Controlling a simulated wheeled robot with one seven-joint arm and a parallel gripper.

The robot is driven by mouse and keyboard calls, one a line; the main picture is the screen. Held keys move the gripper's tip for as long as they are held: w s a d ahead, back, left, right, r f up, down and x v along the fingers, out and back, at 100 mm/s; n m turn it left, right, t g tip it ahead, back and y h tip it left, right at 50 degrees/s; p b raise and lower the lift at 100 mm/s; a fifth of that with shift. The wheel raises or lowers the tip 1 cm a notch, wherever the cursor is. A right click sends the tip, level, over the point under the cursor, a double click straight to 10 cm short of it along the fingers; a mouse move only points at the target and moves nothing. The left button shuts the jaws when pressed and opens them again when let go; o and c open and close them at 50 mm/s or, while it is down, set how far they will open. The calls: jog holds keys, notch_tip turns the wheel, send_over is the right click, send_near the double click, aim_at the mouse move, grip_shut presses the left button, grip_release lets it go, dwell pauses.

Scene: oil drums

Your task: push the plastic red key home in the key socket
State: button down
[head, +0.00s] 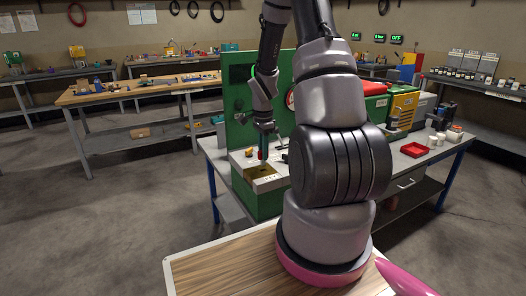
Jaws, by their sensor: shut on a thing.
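My gripper (264,148) points down over the green box-like stand (258,200) on the workbench. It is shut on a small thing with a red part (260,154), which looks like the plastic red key. The key is tiny in this view and mostly hidden by the fingers. Just below is a brass-coloured plate with a dark opening (262,172) on top of the stand, which may be the key socket. I cannot tell whether the key touches it or is inside it.
A green upright panel (240,98) stands right behind my gripper. A small yellow thing (249,152) lies to its left. A red tray (414,150) and white cups stand further right on the bench. My arm hides the bench's middle.

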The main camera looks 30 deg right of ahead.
aim_at(263, 162)
jog(key=shift+f, duration=0.25)
jog(key=shift+f, duration=0.15)
jog(key=shift+f, duration=0.4)
jog(key=shift+f, duration=0.1)
dwell(0.3)
jog(key=shift+f, duration=0.6)
jog(key=shift+f, duration=0.8)
dwell(0.7)
jog(key=c, duration=0.7)
grip_release()
